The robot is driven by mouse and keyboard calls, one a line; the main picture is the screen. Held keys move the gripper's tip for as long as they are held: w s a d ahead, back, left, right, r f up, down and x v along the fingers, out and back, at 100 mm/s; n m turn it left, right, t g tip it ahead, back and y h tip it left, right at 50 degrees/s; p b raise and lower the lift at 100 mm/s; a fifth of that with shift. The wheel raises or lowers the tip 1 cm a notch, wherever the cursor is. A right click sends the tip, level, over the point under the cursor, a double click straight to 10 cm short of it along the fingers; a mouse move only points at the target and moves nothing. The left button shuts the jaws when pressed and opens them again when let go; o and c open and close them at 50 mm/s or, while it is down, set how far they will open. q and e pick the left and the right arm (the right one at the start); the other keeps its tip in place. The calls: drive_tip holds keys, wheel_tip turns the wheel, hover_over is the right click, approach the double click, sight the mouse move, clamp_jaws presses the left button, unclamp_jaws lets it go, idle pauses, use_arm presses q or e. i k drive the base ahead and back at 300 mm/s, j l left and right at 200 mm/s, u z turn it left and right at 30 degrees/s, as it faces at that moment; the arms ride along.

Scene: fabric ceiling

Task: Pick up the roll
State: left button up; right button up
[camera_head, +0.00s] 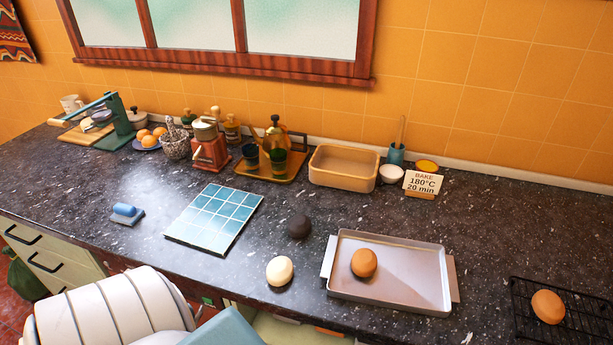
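A brown roll (364,262) sits on the left part of the metal baking tray (420,285). Another brown roll (548,306) rests on the black wire rack (590,322) at the right edge. A pale, cream-coloured round piece (279,271) lies on the counter left of the tray. A dark, almost black round piece (299,226) lies behind it. Neither of my grippers shows in the head view, so I cannot see their state.
A blue tiled board (214,217) and a small blue-handled tool (126,213) lie on the dark counter (480,220). A rectangular tan dish (343,168), a white bowl (391,174) and a "BAKE 180°C 20 min" card (424,182) stand behind the tray.

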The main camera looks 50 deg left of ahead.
sight(364, 261)
drive_tip(key=u, duration=0.95)
